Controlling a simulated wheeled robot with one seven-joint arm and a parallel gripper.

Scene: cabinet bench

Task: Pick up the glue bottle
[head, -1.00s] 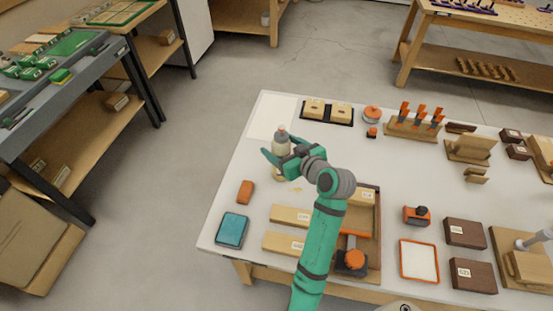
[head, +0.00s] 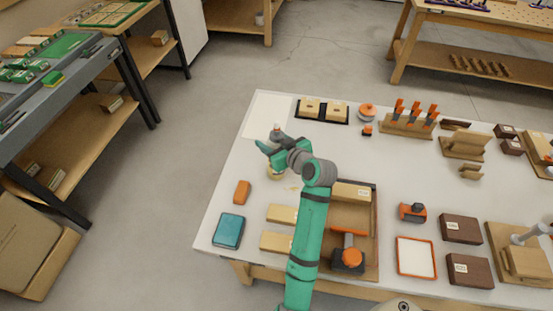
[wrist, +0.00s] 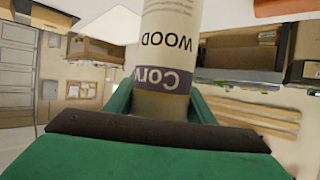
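The glue bottle (wrist: 166,60) is a pale cylinder with a purple band and the word WOOD, upside down in the wrist view. In the head view it stands at the left of the white bench. Its cap (head: 276,129) shows above my gripper, its base shows below, and its middle is hidden. My gripper (head: 269,144) is around the bottle, with one green finger on each side. The fingers look spread in the head view. In the wrist view they lie close beside the bottle, and contact is not clear.
An orange block (head: 242,192) and a teal box (head: 229,231) lie nearer the front left edge. A black tray with light blocks (head: 322,110) stands behind to the right. A wooden tray (head: 371,220) is beside my arm. A white sheet (head: 266,114) lies at the back left corner.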

